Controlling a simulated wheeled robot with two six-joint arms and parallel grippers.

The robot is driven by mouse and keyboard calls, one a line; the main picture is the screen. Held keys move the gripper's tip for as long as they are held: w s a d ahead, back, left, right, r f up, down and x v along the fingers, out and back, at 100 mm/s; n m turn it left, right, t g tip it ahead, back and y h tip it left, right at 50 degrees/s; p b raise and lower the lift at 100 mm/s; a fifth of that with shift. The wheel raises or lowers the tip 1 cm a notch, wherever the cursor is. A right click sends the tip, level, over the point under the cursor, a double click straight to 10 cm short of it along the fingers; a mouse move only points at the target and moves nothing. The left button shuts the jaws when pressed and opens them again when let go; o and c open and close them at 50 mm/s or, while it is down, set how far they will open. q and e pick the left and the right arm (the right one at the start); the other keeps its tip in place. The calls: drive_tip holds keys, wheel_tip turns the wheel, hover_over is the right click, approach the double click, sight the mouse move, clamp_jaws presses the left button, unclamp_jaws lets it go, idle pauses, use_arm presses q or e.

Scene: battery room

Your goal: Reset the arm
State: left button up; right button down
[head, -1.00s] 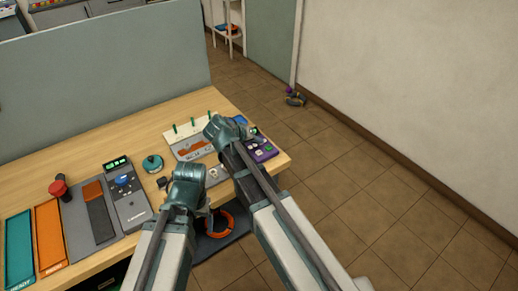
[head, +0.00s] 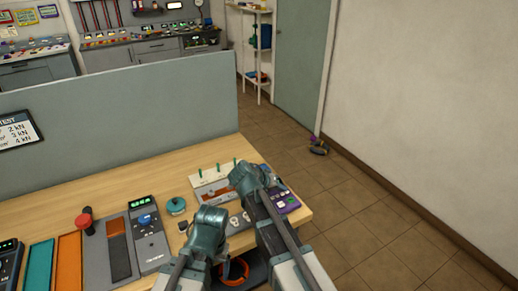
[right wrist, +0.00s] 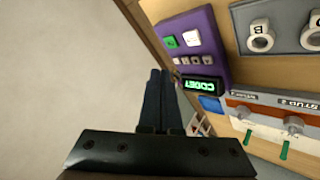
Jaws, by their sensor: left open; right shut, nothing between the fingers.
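My left gripper (head: 222,246) is over the front edge of the wooden table, partly hidden by its own teal wrist; it is open and I see nothing in it. My right gripper is beyond its teal wrist in the head view, over the right end of the table, with its fingers mostly hidden there. In the right wrist view the right gripper (right wrist: 160,72) shows its two dark fingers together, empty. Beside them are a purple keypad (right wrist: 190,45) and a lit green display (right wrist: 200,85). The purple keypad also shows in the head view (head: 284,203).
The table (head: 172,168) holds a grey device with a blue button (head: 147,240), a teal round knob (head: 176,206), a red-topped lever (head: 84,221) and a panel with green levers (head: 212,185). A grey partition (head: 120,115) stands behind.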

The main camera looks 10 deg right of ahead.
drive_tip(key=s+a+f+n+g+y, duration=0.2)
drive_tip(key=s+a, duration=0.4)
drive_tip(key=s, duration=0.5)
drive_tip(key=s+a+f+n+g+y, duration=0.3)
drive_tip(key=s+a, duration=0.3)
drive_tip(key=s, duration=0.6)
drive_tip(key=shift+s+a+f+n+y, duration=0.15)
drive_tip(key=shift+a+f+n+y, duration=0.05)
drive_tip(key=shift+f+n+y, duration=0.55)
